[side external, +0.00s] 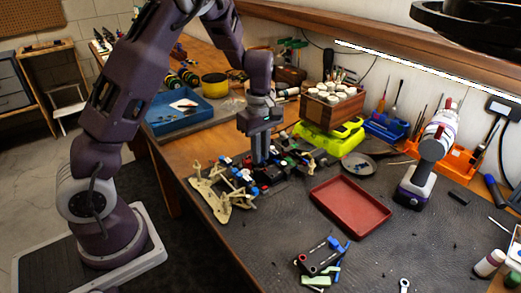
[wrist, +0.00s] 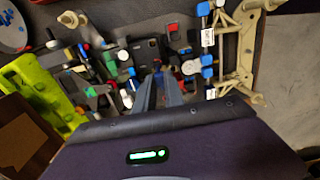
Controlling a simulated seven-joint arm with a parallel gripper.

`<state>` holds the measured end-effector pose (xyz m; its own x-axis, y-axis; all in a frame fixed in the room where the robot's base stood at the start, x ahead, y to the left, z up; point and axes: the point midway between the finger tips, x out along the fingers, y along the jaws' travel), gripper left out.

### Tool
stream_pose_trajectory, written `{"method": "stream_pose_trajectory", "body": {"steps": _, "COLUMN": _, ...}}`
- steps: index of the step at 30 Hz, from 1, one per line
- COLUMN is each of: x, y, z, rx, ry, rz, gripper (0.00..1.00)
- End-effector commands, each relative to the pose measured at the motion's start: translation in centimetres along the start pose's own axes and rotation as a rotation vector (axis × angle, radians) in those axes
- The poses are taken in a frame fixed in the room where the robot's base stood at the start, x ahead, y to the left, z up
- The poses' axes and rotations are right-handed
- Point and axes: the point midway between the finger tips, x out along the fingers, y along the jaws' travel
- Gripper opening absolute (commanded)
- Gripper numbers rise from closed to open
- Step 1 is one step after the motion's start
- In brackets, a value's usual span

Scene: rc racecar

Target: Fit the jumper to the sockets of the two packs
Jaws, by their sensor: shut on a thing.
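The dark car chassis (side external: 282,170) lies on the bench in the side view, with tan suspension arms at its left end. Dark blocks with red, blue, green and white parts crowd it; I cannot tell surely which are the two packs or their sockets. One black block (wrist: 147,48) shows just beyond the fingertips in the wrist view. My gripper (side external: 260,160) points down into the chassis, and its fingers (wrist: 158,88) show at the middle of the wrist view. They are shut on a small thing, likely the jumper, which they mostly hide. I cannot tell whether it touches a socket.
An empty red tray (side external: 350,206) lies right of the chassis. A yellow-green case (side external: 330,138) with a box of white-topped jars stands behind. A power tool (side external: 425,165) stands further right. Black parts (side external: 318,257) lie in front. Tan suspension arms (wrist: 243,45) stand beside the gripper.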

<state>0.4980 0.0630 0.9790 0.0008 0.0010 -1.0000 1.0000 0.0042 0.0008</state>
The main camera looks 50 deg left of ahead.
Motion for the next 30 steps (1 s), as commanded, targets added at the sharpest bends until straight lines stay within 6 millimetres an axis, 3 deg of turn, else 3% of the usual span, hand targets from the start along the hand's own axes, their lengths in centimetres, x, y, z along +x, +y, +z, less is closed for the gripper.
{"method": "stream_pose_trajectory", "body": {"steps": 8, "x": 0.73, "y": -0.04, "z": 0.05, "rx": -0.001, "ry": -0.002, "rz": -0.001, "gripper": 0.00}}
{"method": "stream_pose_trajectory", "body": {"steps": 30, "x": -0.22, "y": -0.01, "z": 0.02, "rx": -0.001, "ry": -0.001, "rz": -0.001, "gripper": 0.00}}
